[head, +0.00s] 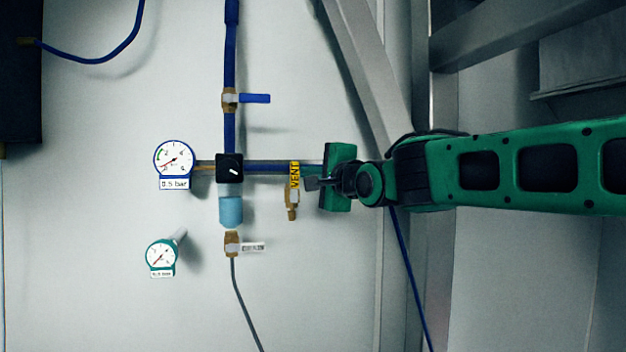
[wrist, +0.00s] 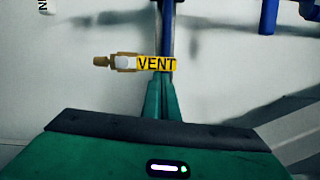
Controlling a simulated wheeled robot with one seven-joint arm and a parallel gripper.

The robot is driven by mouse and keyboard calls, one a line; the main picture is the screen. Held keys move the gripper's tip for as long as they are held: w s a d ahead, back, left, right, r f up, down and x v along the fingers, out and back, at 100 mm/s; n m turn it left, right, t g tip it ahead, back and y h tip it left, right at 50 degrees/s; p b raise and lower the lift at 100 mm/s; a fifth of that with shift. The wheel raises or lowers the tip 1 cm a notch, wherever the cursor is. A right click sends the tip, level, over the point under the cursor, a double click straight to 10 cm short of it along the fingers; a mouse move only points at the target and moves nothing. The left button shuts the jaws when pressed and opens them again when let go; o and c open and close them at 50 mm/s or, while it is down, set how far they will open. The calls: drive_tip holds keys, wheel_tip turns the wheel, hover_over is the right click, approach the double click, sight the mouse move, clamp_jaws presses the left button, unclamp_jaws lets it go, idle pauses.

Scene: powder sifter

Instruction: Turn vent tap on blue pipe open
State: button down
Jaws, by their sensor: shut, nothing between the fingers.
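The vent tap (head: 292,200) is a small brass fitting with a pale hub, beside the horizontal blue pipe (head: 265,167). Its yellow part marked VENT (head: 295,175) lies in line with the brass body and across the pipe. In the wrist view the tap's brass end (wrist: 101,61) is at left and the yellow VENT part (wrist: 156,64) at centre. My gripper (head: 314,171) is just right of the VENT part. In the wrist view its fingers (wrist: 161,84) are shut and empty, tips close to the VENT part's edge; I cannot tell whether they touch.
A black regulator (head: 230,168), a 0.5 bar gauge (head: 174,159) and a blue-handled tap (head: 255,98) are left of my gripper. A white-handled tap (head: 252,247) and a second gauge (head: 161,255) are lower. Metal frame bars (head: 445,110) stand at right, behind my arm.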

drive_tip(key=shift+d, duration=0.15)
drive_tip(key=s+d, duration=0.7)
drive_tip(key=d, duration=0.2)
drive_tip(key=s+d+f+n+g+h, duration=0.25)
drive_tip(key=s+d+f+h, duration=0.2)
drive_tip(key=d+f, duration=0.9)
drive_tip(key=s+d+f+n+g+h, duration=0.1)
drive_tip(key=s+d+f+g+h, duration=0.35)
drive_tip(key=d+f, duration=0.9)
drive_tip(key=s+d+f+n+g, duration=0.1)
drive_tip(key=s+d+f+g, duration=0.2)
drive_tip(key=s, duration=0.6)
drive_tip(key=s+d+f+n+g, duration=0.1)
drive_tip(key=s+d+f+g, duration=0.2)
drive_tip(key=s+f, duration=0.3)
drive_tip(key=s+d+f+n+g, duration=0.1)
drive_tip(key=s+d+f+g, duration=0.2)
drive_tip(key=s, duration=1)
wheel_tip(320, 180, down, 2)
drive_tip(key=shift+d+f, duration=0.25)
drive_tip(key=shift+d, duration=0.05)
